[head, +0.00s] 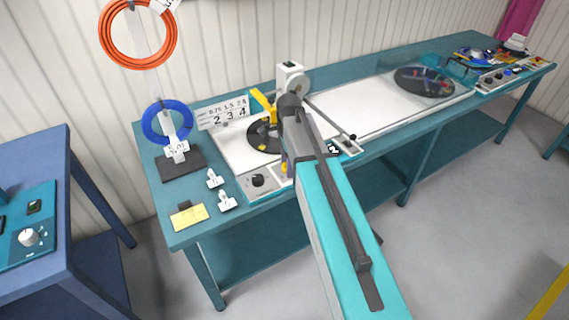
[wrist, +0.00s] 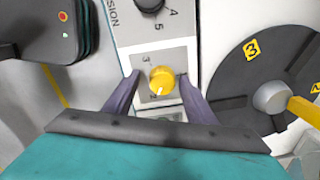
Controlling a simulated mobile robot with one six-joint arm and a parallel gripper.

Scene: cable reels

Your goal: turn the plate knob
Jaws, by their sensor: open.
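The yellow knob (wrist: 161,80) sits on a small white panel with numbers around it, a 3 and a 2 among them. Its white pointer mark points down and slightly left, toward the 2. My gripper (wrist: 158,76) is open, with one purple-grey finger on each side of the knob. A gap shows on both sides, and I cannot tell whether the tips touch the panel. In the head view my arm covers most of this spot, and a bit of the yellow knob (head: 285,168) shows beside the gripper.
A black tension knob (wrist: 150,4) sits above on the same panel strip. The dark numbered plate (wrist: 240,85), with a yellow arm over its hub, lies close right of my gripper. White tags (head: 226,201) and a yellow note (head: 188,215) lie on the teal bench (head: 165,200).

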